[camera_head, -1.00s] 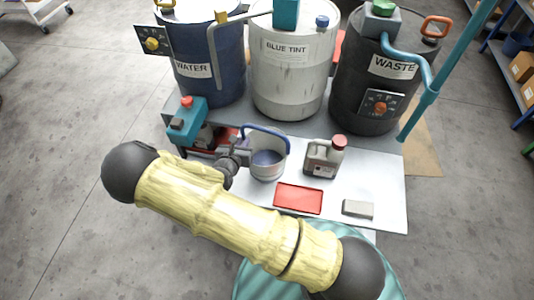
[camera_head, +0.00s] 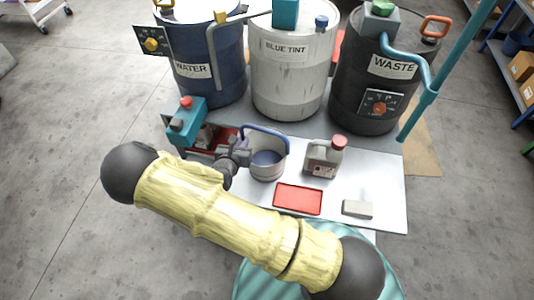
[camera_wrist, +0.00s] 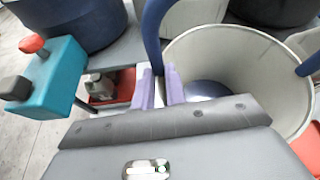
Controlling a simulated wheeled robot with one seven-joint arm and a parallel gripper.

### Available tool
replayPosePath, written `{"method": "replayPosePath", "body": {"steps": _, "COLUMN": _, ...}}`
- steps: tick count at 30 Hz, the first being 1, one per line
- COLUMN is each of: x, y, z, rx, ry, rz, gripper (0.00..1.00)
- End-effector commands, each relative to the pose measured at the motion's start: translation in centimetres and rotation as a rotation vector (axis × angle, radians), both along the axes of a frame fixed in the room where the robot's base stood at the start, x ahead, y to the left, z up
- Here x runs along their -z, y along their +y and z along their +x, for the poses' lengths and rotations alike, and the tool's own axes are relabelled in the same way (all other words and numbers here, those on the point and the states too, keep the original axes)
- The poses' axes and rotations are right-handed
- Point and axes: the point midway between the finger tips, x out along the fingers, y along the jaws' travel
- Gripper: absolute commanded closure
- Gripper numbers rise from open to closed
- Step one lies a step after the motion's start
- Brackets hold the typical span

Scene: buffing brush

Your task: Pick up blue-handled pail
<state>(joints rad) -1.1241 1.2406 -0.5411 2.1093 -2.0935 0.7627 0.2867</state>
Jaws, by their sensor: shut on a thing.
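The blue-handled pail (camera_head: 267,167) stands upright on the light work table, a pale round pail with its blue handle (camera_head: 267,131) arched above. My gripper (camera_head: 243,152) is at the pail's left side. In the wrist view the pail (camera_wrist: 240,50) fills the right half, and its blue handle (camera_wrist: 153,30) comes down to the near rim between my fingers. My gripper (camera_wrist: 159,88) is shut on the pail there, its two pale purple fingers close together. The exact contact is partly hidden. The pail appears to rest on the table.
Left of the pail are a teal box with a red knob (camera_head: 187,122) and a red tray. A grey bottle with red cap (camera_head: 322,158), red tray (camera_head: 298,199) and grey block (camera_head: 357,209) lie to the right. WATER, BLUE TINT and WASTE drums (camera_head: 292,75) stand behind.

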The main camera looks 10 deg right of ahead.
Motion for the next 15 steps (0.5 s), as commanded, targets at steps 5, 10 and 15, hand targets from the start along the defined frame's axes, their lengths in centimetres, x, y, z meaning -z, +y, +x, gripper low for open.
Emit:
{"method": "replayPosePath", "body": {"steps": 5, "x": 0.29, "y": -0.01, "z": -0.12, "rx": 0.0, "ry": 0.006, "rz": 0.0, "gripper": 1.0}}
{"method": "replayPosePath", "body": {"steps": 10, "x": 0.21, "y": -0.04, "z": -0.09, "rx": 0.001, "ry": 0.005, "rz": 0.0, "gripper": 1.0}}
{"method": "replayPosePath", "body": {"steps": 15, "x": -0.12, "y": -0.03, "z": -0.09, "rx": 0.001, "ry": 0.005, "rz": 0.0, "gripper": 1.0}}
